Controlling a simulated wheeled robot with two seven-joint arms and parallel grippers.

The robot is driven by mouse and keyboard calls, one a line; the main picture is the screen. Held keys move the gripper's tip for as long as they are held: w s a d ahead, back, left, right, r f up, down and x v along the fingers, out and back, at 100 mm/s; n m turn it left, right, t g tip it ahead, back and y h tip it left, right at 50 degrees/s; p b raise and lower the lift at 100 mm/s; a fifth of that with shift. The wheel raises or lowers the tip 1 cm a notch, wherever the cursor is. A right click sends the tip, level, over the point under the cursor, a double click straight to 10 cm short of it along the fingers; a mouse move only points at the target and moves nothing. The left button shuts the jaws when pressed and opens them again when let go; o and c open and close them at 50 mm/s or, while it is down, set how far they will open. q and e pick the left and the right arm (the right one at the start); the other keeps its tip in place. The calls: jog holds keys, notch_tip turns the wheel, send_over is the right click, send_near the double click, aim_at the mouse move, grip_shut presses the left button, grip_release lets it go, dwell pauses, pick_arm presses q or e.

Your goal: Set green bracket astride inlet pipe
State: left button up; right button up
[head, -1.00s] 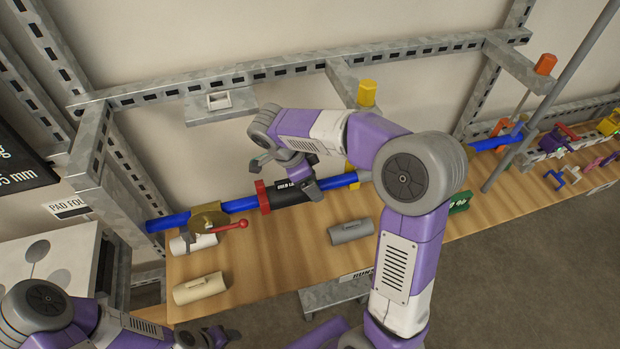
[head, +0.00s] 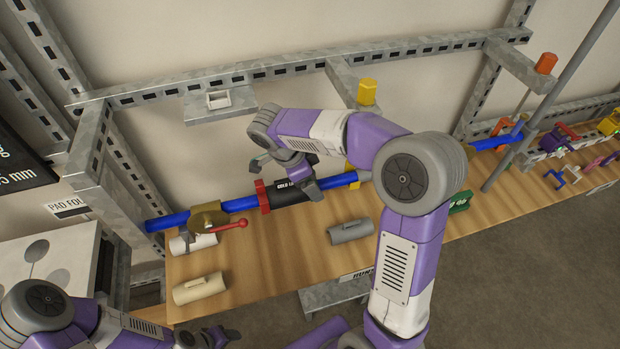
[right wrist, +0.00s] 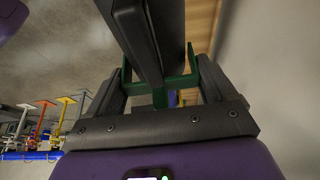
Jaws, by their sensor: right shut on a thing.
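A blue pipe (head: 239,205) runs along the back of the wooden bench, with a black labelled sleeve (head: 285,194) and a red collar (head: 262,197) on it. My right gripper (head: 306,186) is over this sleeve in the head view. The right wrist view shows a green bracket (right wrist: 193,79) at its dark fingers, and the gripper is shut on it. I cannot tell whether the bracket touches the pipe. My left gripper (head: 219,336) is low in the head view, away from the pipe. Its opening is unclear.
A brass valve with a red lever (head: 228,225) sits on the pipe at left. White, cream (head: 200,288) and grey (head: 350,231) cylindrical pieces lie on the bench. A green block (head: 460,202) and several coloured parts are at right. A slotted metal frame (head: 230,78) stands behind.

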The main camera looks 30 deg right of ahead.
jog(key=shift+f+b, duration=0.25)
jog(key=shift+b, duration=0.15)
dwell(0.8)
